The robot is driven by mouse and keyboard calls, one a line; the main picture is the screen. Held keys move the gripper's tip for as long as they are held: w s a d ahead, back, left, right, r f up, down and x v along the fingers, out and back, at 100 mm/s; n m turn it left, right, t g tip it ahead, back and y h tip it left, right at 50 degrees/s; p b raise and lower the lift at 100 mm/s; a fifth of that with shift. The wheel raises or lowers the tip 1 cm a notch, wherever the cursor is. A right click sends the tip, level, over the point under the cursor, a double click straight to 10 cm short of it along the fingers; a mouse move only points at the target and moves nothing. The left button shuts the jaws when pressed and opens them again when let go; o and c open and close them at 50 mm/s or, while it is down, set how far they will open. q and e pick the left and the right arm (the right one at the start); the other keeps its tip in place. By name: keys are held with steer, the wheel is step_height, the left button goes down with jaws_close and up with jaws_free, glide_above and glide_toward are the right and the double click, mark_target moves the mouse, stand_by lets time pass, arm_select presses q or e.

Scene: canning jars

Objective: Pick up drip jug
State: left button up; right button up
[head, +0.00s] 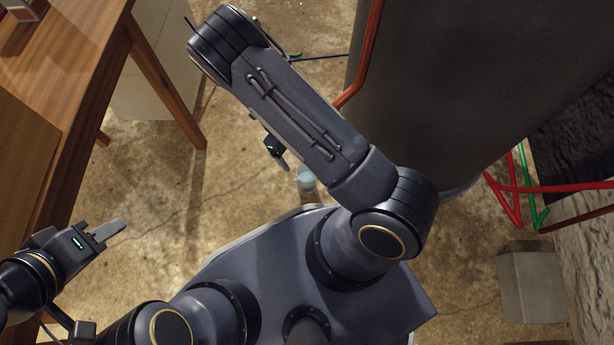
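A small pale blue, see-through vessel (306,181) shows near the middle, partly hidden by my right arm. It may be the drip jug, but I cannot tell for sure. My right gripper (283,162) is mostly hidden behind my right arm; one grey finger shows just left of the vessel. I cannot tell whether it touches the vessel or how its fingers stand. My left gripper (112,230) is at the lower left, beside the wooden table and well away from the vessel. Its fingers are seen edge-on, and nothing shows at their tips.
A wooden table (75,60) with slanted legs stands at the left. A large dark grey panel (450,80) fills the upper right, with a copper-coloured pipe (362,60) along its edge. Red and green hoses (520,188) and a grey block (531,287) are at the right. Concrete floor (165,190) is clear between.

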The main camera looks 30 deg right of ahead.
mark_target(304, 182)
steer(key=b+x, duration=0.4)
steer(key=x, duration=0.8)
steer(key=shift+b, duration=0.35)
steer(key=shift+d+f, duration=0.1)
steer(key=c, duration=1.7)
